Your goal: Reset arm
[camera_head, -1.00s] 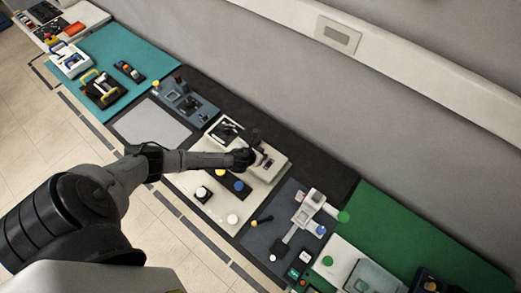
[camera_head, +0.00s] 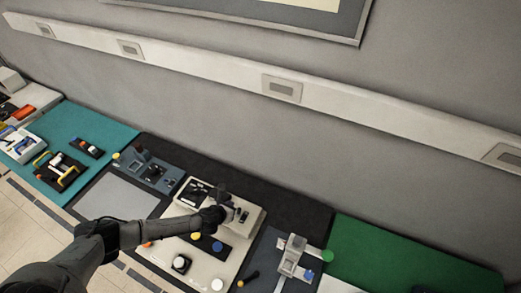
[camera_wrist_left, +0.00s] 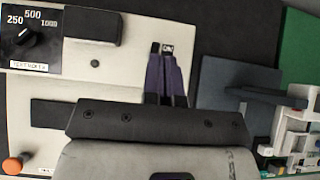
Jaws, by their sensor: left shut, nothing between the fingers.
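My left gripper (camera_head: 226,196) reaches in over the back part of a cream-coloured panel (camera_head: 168,255). In the left wrist view the two dark fingers of the gripper (camera_wrist_left: 168,58) are together, with nothing between them. They point at a small dark slot with a light piece (camera_wrist_left: 167,47) on the cream surface. I cannot tell whether the tips touch it. A black dial plate (camera_wrist_left: 28,40) marked 250, 500 and 1000 lies to the left, next to a dark raised block (camera_wrist_left: 93,25). My right gripper is not in view.
The cream panel carries a white round knob (camera_head: 181,263), a blue knob (camera_head: 217,246) and a yellow knob (camera_head: 196,236). A teal mat (camera_head: 95,130) with devices lies left, a green mat (camera_head: 400,255) right. A grey wall with a white rail (camera_head: 200,68) stands behind.

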